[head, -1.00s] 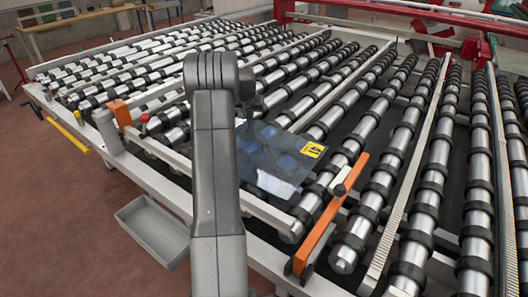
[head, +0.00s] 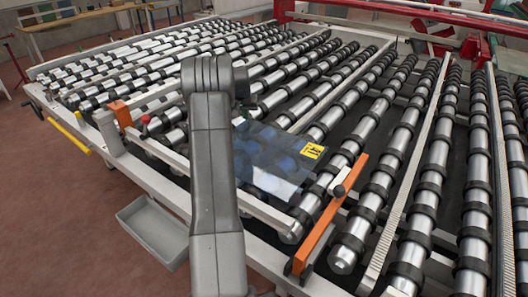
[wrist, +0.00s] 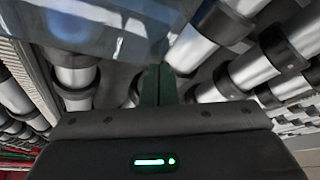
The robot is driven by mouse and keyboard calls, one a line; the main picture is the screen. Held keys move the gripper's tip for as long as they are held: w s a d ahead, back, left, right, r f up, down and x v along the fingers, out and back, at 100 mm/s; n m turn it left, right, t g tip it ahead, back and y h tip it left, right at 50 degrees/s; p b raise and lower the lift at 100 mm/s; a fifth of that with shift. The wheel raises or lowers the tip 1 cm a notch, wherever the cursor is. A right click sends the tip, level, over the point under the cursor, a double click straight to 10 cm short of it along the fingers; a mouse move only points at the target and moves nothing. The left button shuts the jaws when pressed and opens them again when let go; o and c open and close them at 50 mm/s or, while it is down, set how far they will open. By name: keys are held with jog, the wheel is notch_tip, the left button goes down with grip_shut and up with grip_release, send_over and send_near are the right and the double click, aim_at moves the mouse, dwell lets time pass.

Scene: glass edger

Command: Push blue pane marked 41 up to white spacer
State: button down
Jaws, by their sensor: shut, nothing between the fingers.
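The blue see-through pane (head: 270,165) lies flat on the rollers, with a yellow label marked 41 (head: 312,150) at its right corner. The small white spacer (head: 342,182) sits on the orange bar (head: 325,220), just right of the pane; a small gap seems to lie between them. In the wrist view my gripper (wrist: 158,80) is shut and empty, fingers pointing down near the pane's edge (wrist: 90,30). I cannot tell whether they touch it.
Rows of steel rollers with black rings (head: 405,165) surround the pane, with gaps between them. A second orange block (head: 120,113) and a grey cylinder (head: 108,132) stand at the table's left edge. A grey tray (head: 152,232) hangs at the front. Rollers right of the orange bar are bare.

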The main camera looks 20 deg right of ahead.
aim_at(241, 120)
jog(key=shift+w+a+p, duration=0.55)
jog(key=shift+w+a, duration=0.4)
jog(key=shift+w, duration=0.25)
jog(key=shift+f, duration=0.1)
jog(key=shift+f+b, duration=0.5)
jog(key=shift+f, duration=0.2)
jog(key=shift+s+d, duration=0.1)
jog(key=shift+s+d+b, duration=0.5)
jog(key=shift+s+d, duration=0.15)
jog(key=shift+s, duration=0.2)
jog(key=shift+s+d+b, duration=0.45)
jog(key=shift+s+d, duration=0.2)
jog(key=shift+s, duration=0.2)
jog(key=shift+w+a, duration=0.15)
jog(key=shift+w, duration=0.05)
